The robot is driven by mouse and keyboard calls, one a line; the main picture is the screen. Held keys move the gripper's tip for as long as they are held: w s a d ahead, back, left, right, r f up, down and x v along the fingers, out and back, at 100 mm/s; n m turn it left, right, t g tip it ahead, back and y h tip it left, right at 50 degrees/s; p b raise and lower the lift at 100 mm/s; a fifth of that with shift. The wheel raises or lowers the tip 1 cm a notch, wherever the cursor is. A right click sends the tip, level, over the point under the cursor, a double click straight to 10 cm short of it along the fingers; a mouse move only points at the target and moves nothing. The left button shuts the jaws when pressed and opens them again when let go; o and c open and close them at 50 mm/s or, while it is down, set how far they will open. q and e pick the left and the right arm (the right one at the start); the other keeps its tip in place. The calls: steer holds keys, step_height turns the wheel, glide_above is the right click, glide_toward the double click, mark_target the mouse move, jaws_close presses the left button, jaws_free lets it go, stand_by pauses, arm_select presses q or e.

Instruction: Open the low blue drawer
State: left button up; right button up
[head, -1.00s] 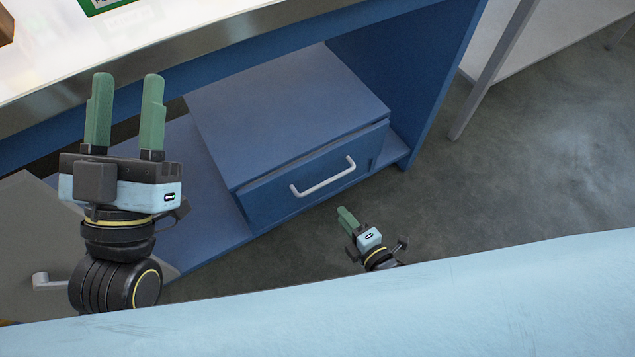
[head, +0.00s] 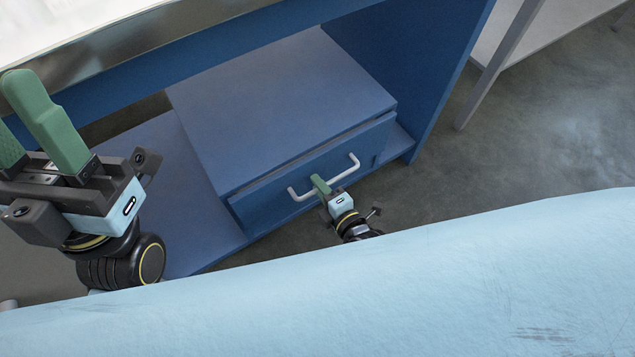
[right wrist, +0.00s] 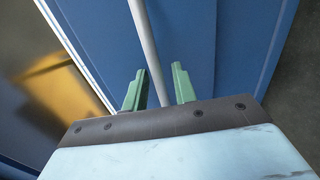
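My right gripper (head: 319,183) is at the middle of the handle. In the right wrist view the handle (right wrist: 146,40) passes between the two green fingers of the right gripper (right wrist: 158,88), which stand apart on either side of it. My left gripper (head: 30,125) is at the left of the head view, raised, its green fingers apart with nothing between them.
The counter edge (head: 150,38) runs above the drawer. A blue side panel (head: 425,60) stands to the right of the drawer. A grey table leg (head: 495,70) is farther right. The floor (head: 500,150) in front and to the right is clear.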

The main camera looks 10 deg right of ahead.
steer(key=shift+w, duration=0.15)
jaws_close()
stand_by(0.4)
